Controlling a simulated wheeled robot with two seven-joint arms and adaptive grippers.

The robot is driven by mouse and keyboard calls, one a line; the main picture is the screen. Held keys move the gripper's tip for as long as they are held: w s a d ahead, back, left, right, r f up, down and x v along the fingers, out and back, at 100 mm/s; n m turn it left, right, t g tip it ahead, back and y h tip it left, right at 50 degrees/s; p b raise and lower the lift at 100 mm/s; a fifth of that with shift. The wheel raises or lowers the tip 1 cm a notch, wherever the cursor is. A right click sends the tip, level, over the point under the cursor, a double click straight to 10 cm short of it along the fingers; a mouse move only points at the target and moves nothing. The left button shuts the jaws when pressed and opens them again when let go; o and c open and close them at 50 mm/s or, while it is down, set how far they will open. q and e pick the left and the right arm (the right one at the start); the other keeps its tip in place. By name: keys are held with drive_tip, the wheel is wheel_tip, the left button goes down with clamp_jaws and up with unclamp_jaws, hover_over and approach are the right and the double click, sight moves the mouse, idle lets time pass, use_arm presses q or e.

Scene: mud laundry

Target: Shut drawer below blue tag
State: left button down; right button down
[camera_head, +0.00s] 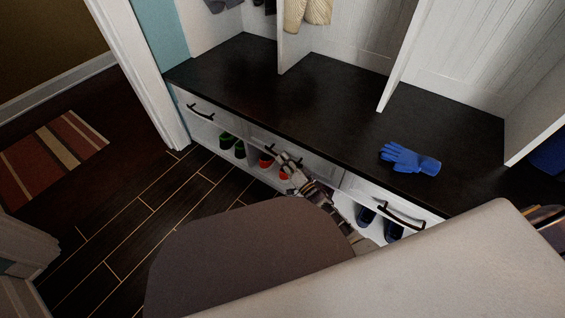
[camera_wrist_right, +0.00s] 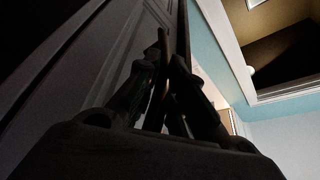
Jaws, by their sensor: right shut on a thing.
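A white bench front holds three drawers in a row under a dark top. The left drawer has a dark handle (camera_head: 200,113), the middle drawer has a handle (camera_head: 270,152), and the right drawer has a handle (camera_head: 397,212). My right gripper (camera_head: 287,162) is at the middle drawer's front, shut on its handle. In the right wrist view its fingers (camera_wrist_right: 165,85) close around a dark bar beside a white panel. I see no blue tag; a blue glove (camera_head: 410,158) lies on the bench top above the right drawer. I cannot tell how far any drawer stands out. My left gripper is not in view.
The dark bench top (camera_head: 250,80) is mostly clear, with white dividers rising behind. Green shoes (camera_head: 227,140), red shoes (camera_head: 267,161) and dark shoes (camera_head: 392,231) stand below the drawers. A striped rug (camera_head: 55,155) lies at left. The wooden floor before the bench is open.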

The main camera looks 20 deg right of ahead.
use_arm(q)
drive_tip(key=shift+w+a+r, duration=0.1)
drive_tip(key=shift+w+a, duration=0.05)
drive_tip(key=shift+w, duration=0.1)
use_arm(e)
drive_tip(key=shift+w+d, duration=0.15)
drive_tip(key=shift+d, duration=0.15)
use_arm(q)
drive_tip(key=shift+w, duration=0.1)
use_arm(e)
drive_tip(key=c, duration=1.8)
unclamp_jaws()
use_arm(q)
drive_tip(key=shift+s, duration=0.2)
use_arm(e)
drive_tip(key=v, duration=1.2)
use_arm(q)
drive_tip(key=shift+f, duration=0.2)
use_arm(e)
drive_tip(key=shift+f, duration=0.15)
